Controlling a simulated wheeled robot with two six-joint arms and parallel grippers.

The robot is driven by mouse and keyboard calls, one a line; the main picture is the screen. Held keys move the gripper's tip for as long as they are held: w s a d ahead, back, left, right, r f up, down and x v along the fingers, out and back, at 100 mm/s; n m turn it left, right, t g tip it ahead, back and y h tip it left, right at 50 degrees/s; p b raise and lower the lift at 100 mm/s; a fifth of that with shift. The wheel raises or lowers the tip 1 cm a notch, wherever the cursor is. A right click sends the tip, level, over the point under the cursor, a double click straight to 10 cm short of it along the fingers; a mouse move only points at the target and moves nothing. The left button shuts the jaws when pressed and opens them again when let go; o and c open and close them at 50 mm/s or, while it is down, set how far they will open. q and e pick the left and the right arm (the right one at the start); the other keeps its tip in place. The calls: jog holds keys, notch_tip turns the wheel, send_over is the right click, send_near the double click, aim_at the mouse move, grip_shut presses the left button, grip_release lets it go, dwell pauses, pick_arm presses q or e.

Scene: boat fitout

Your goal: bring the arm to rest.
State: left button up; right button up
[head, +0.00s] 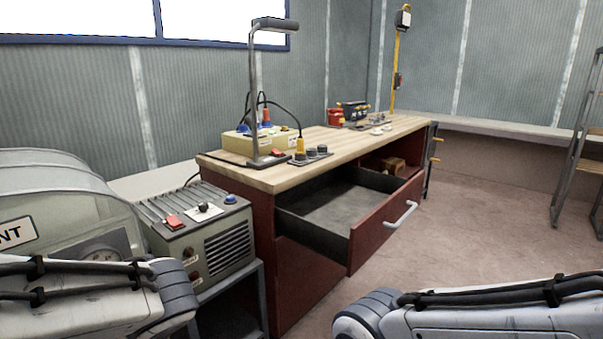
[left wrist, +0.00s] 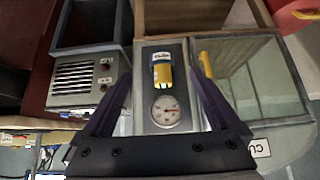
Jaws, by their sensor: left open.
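My left gripper (left wrist: 160,78) shows in the left wrist view with its two dark fingers spread wide. A yellow and blue plug-like piece (left wrist: 162,72) shows between the fingers, above a round gauge (left wrist: 166,111) on a grey panel. The fingers look apart from it on both sides. In the head view my left arm (head: 80,300) lies across the bottom left, in front of the rounded machine. My right arm (head: 470,312) lies across the bottom right. Neither gripper shows in the head view.
A wooden-topped bench (head: 340,143) has an open, empty-looking drawer (head: 335,205) jutting out. A grey box unit (head: 205,232) and a clear-covered machine (head: 60,210) stand at the left. The floor (head: 470,220) at right is clear.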

pick_arm(q)
jog(key=shift+s+d+r, duration=0.1)
jog(key=shift+s+d, duration=0.05)
jog(key=shift+d, duration=0.1)
pick_arm(e)
jog(key=shift+r, duration=0.35)
